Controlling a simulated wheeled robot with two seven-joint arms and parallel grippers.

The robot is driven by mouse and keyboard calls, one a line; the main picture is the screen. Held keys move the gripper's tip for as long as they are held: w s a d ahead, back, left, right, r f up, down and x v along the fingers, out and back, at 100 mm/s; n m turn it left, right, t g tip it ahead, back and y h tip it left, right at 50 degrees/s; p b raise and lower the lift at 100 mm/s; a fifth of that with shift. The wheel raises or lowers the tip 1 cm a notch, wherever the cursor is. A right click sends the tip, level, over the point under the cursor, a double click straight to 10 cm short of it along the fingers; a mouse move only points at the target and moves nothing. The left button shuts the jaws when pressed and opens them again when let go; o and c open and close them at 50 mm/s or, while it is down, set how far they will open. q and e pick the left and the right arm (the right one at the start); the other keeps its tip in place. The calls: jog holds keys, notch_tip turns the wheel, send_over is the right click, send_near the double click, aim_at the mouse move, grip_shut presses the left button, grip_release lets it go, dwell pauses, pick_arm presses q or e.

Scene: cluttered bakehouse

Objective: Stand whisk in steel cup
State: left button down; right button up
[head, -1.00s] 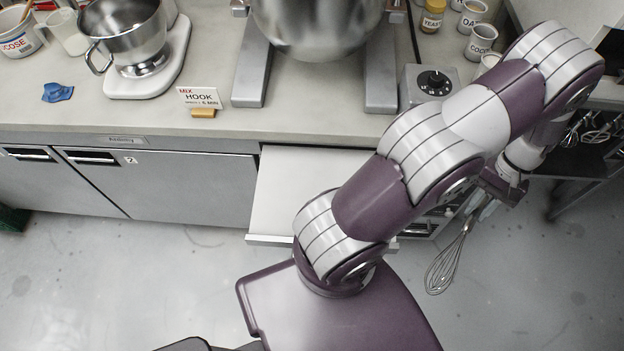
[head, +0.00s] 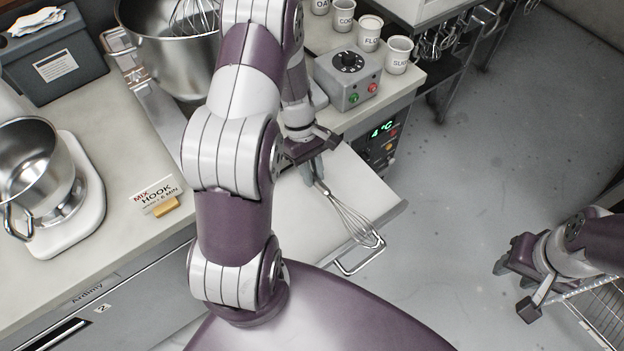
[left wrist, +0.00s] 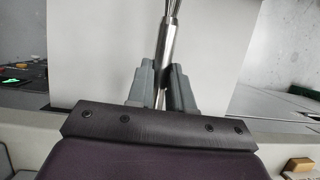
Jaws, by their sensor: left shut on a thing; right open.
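The wire whisk (head: 350,220) is held at its handle by my left gripper (head: 315,175), over the pale pull-out shelf. Its wire end points down and right in the head view, near the shelf's front edge. In the left wrist view the grey fingers of my left gripper (left wrist: 160,88) are shut on the steel handle of the whisk (left wrist: 168,45); only the start of the wires shows at the top. My right gripper (head: 514,285) is open and empty at the right, beside a wire rack. I cannot make out a steel cup in either view.
The pull-out shelf (head: 322,212) is bare. A control box (head: 347,80) and several labelled cups (head: 398,55) stand on the counter behind. A large mixer bowl (head: 150,40) is at upper left, a small mixer (head: 75,205) at left. Open floor (head: 480,170) lies right.

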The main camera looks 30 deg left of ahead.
pick_arm(q)
notch_tip(320, 180, down, 4)
jog(key=shift+s+r, duration=0.1)
jog(key=shift+s, duration=0.05)
jog(key=shift+f, duration=0.7)
jog(key=c, duration=1)
grip_release()
jog(key=shift+r, duration=0.1)
